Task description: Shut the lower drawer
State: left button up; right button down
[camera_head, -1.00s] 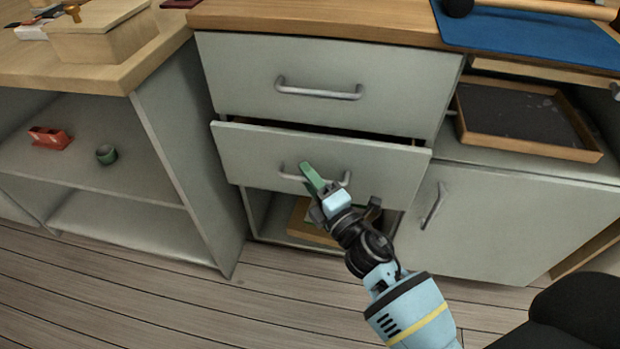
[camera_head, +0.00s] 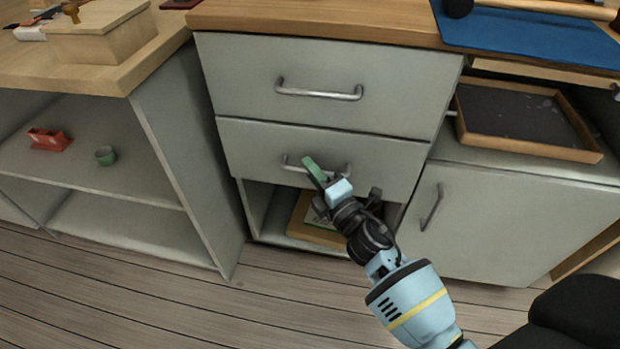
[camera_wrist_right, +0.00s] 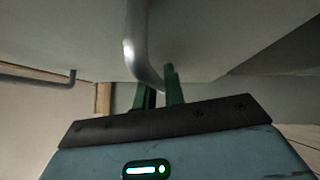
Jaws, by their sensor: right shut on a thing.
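The lower drawer (camera_head: 250,148) is a pale grey-green front below the upper drawer (camera_head: 240,75). It now sits flush with the cabinet, with only a thin dark line above it. My right gripper (camera_head: 313,172) is at the lower drawer's handle (camera_head: 290,163) and hides part of it. In the right wrist view, the green fingers (camera_wrist_right: 160,90) are shut on the metal handle (camera_wrist_right: 138,45). My left gripper is in neither view.
Below the drawer is an open shelf space with a wooden box (camera_head: 305,228). A cupboard door with a handle (camera_head: 433,207) is on the right. A wooden tray (camera_head: 590,155) sits above it. Open shelves (camera_head: 80,170) stand at left.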

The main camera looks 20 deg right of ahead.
jog(key=shift+w+d+r, duration=0.1)
jog(key=shift+w+d, duration=0.2)
jog(key=shift+w, duration=0.05)
jog(key=c, duration=1.5)
grip_release()
jog(key=shift+s+f, duration=0.1)
jog(key=shift+f, duration=0.1)
jog(key=shift+s+f, duration=0.1)
jog(key=shift+s, duration=0.1)
jog(key=v, duration=0.4)
jog(key=p+v, duration=0.1)
jog(key=v, duration=0.2)
jog(key=shift+s+r, duration=0.15)
jog(key=shift+r, duration=0.25)
